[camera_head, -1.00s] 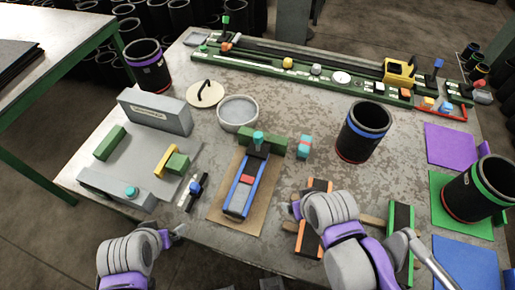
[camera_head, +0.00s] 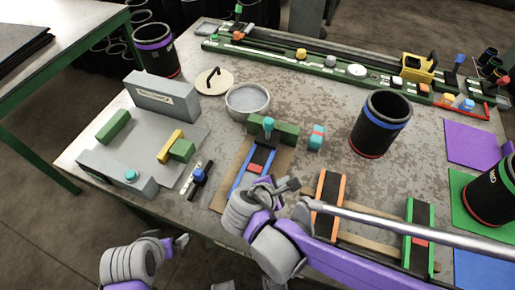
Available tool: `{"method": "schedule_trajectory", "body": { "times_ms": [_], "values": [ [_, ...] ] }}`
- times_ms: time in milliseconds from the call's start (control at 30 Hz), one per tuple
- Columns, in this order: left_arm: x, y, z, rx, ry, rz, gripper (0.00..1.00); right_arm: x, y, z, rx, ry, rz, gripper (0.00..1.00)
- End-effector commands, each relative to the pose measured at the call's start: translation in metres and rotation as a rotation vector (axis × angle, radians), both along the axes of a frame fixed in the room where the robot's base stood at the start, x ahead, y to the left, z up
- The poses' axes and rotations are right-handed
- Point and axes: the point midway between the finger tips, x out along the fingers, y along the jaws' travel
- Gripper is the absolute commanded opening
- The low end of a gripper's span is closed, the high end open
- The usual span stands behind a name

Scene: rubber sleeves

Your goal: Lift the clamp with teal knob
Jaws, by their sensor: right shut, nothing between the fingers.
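The clamp with the teal knob (camera_head: 268,124) is in the middle of the table. It has blue rails (camera_head: 240,182), a red block (camera_head: 253,168) between them and a green bar (camera_head: 287,131) across its far end. It lies on a brown board (camera_head: 222,193). My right gripper (camera_head: 291,185) is shut and empty, over the near right side of the board; my wrist hides the clamp's near end. I cannot tell whether the gripper touches it. My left gripper (camera_head: 182,241) is at the table's near edge, left of the clamp; its jaw opening is unclear.
A grey fixture (camera_head: 165,98) with green blocks stands left, and a blue-knobbed tool (camera_head: 199,175) lies beside it. Orange (camera_head: 327,190) and green (camera_head: 419,222) rail pieces lie right. A black sleeve (camera_head: 382,124) stands behind.

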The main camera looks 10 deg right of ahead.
Motion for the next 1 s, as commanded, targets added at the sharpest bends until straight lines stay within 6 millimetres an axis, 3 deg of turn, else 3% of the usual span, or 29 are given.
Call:
{"method": "schedule_trajectory", "body": {
  "times_ms": [33,200,400,600,1000],
  "values": [
    [-0.001,0.000,-0.013,0.000,0.004,0.000,1.00,0.010,0.018,-0.004,-0.122,0.013,0.097,0.00],
    [-0.002,0.000,-0.031,0.000,0.010,0.000,1.00,0.027,0.066,0.010,-0.500,0.027,0.308,0.00],
    [-0.002,0.000,-0.042,0.000,0.013,0.000,1.00,0.027,0.105,0.025,-0.748,0.018,0.398,0.00],
    [-0.002,0.000,-0.043,0.000,0.014,0.000,1.00,0.026,0.113,0.030,-0.806,0.015,0.411,0.00],
    [-0.002,0.000,-0.044,0.000,0.014,0.000,1.00,0.034,0.104,0.029,-0.804,0.017,0.407,0.00]
  ]
}}
